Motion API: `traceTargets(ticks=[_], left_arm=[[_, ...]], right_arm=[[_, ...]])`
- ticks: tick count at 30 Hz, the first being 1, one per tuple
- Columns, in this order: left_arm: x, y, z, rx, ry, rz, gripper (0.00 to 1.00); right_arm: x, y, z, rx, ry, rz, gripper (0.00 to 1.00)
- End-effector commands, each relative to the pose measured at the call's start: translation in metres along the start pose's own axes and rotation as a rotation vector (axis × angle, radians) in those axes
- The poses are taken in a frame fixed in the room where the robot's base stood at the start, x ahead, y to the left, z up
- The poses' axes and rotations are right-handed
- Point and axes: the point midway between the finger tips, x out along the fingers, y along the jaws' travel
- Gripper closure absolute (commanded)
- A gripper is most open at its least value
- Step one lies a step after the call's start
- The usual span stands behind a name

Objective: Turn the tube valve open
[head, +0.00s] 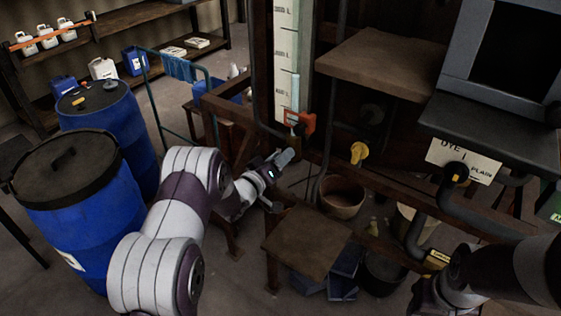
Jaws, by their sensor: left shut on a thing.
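A tall pale gauge tube with a marked scale (285,55) stands upright in the middle. At its foot is an orange-red valve handle (303,121), with a small brass-coloured body under it. My left gripper (281,175) is just below and left of this valve, at the dark frame. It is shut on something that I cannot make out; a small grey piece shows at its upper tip. Contact with the orange-red handle is not visible. A yellow valve handle (358,153) sits further right, apart from the gripper.
Blue drums (88,225) stand at left beside my left arm. A brown bucket (342,197) and a low wooden board (305,243) are below the frame. A sign reading DYE 1 PLAIN (462,160) hangs at right. Shelves (130,20) hold jugs at back left.

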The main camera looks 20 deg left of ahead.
Motion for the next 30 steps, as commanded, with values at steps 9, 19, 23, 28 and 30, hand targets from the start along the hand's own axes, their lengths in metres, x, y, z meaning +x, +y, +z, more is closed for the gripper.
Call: traceTargets(ticks=[9, 19, 23, 28, 30], left_arm=[[-0.0001, -0.0027, -0.0005, -0.297, 0.004, 0.000, 0.84], [-0.0001, -0.0038, -0.0006, -0.593, 0.004, 0.000, 0.84], [-0.0002, -0.0041, -0.0003, -0.687, 0.004, 0.000, 0.84], [-0.0003, -0.0047, 0.0002, -0.782, 0.004, 0.000, 0.84], [-0.0003, -0.0049, 0.0004, -0.812, 0.004, -0.001, 0.84]], right_arm=[[0.0091, 0.0000, 0.0011, 0.000, 0.000, 0.000, 0.57], [0.0119, 0.0000, 0.0014, 0.000, 0.000, 0.000, 0.57], [0.0122, 0.0000, 0.0014, 0.000, 0.000, 0.000, 0.57], [0.0123, 0.0000, 0.0015, 0.000, 0.000, 0.000, 0.57], [0.0123, 0.0000, 0.0015, 0.000, 0.000, 0.000, 0.57]])
